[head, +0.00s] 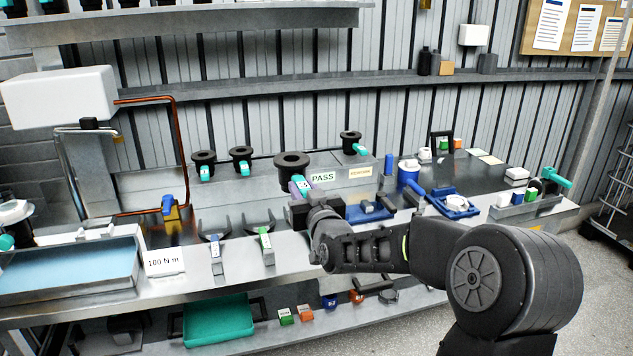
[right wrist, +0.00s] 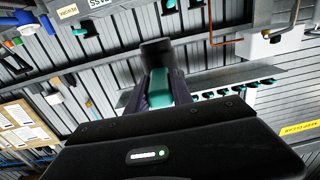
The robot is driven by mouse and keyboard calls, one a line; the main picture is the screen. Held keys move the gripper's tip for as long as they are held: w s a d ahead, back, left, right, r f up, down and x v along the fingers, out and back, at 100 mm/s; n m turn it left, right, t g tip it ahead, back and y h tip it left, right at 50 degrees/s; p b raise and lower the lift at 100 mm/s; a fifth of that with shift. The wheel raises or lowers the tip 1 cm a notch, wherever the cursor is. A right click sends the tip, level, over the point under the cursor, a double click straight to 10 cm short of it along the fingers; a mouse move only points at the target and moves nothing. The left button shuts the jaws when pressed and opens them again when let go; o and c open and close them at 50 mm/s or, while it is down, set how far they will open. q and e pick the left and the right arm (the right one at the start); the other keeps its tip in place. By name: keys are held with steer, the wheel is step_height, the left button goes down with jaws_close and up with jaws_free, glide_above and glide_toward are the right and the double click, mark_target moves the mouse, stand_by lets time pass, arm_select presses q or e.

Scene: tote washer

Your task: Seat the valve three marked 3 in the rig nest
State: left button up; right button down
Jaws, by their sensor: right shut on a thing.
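My right gripper (head: 300,190) is shut on the teal handle of a valve with a black flanged cup (head: 292,160). The valve is held up in front of the raised ledge, with its cup upward. In the right wrist view the teal handle (right wrist: 159,82) lies between the two fingers, with the black cup (right wrist: 156,46) beyond. I cannot read a 3 on it. Two fork-shaped holders, one with a blue tag (head: 214,238) and one with a green tag (head: 265,236), stand empty on the bench. I cannot tell which place is the rig nest. My left gripper is not in view.
Similar black valves stand on the ledge, two at left (head: 203,160) (head: 241,155) and one at right (head: 351,139). A PASS label (head: 323,177) is on the ledge. A copper pipe (head: 180,140) and blue-topped tray (head: 70,272) are at left. Blue trays (head: 452,205) crowd the right.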

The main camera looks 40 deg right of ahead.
arm_select(q)
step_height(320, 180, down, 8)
steer(key=b, duration=0.8)
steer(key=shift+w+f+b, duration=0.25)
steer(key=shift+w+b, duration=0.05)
arm_select(e)
steer(key=s+a+f+n+y, duration=0.2)
steer(key=a+f+y, duration=0.3)
steer(key=a+f, duration=1.9)
step_height(320, 180, down, 4)
steer(key=shift+s+a+f+n+t, duration=0.15)
steer(key=shift+s+n+t, duration=0.25)
steer(key=shift+n, duration=0.3)
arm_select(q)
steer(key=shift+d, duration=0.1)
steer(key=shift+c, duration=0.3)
